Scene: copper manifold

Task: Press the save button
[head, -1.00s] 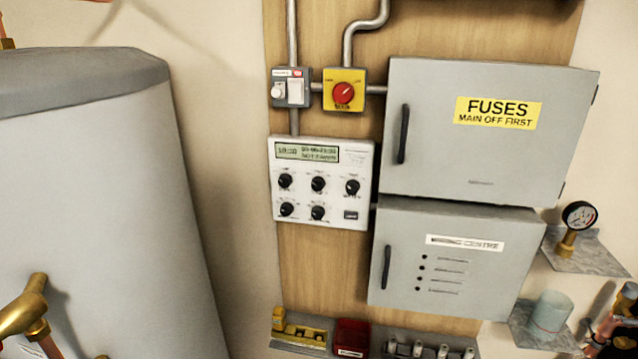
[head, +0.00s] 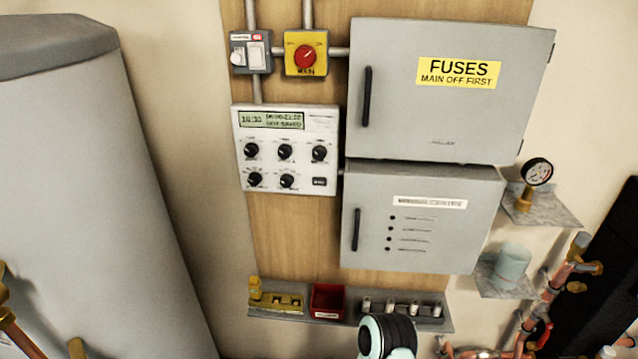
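The white controller panel (head: 330,150) is fixed to the wooden board, left of the grey cabinets. It has a green display (head: 271,120) at its top with small dark text, and several black knobs below. A small dark rectangular button (head: 319,182) with a pale label sits at the panel's lower right; the label is too small to read, so I cannot confirm that it says save. Nothing covers the button. A black and pale mint part of my arm shows at the bottom edge, well below the panel. Neither of my grippers shows.
A fuse cabinet (head: 400,120) and a wiring cabinet (head: 430,240) stand out right of the panel. Above it are a grey switch (head: 251,52) and a red rotary switch (head: 305,56). A shelf (head: 350,316) holds a red bin. A grey tank (head: 90,200) stands left.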

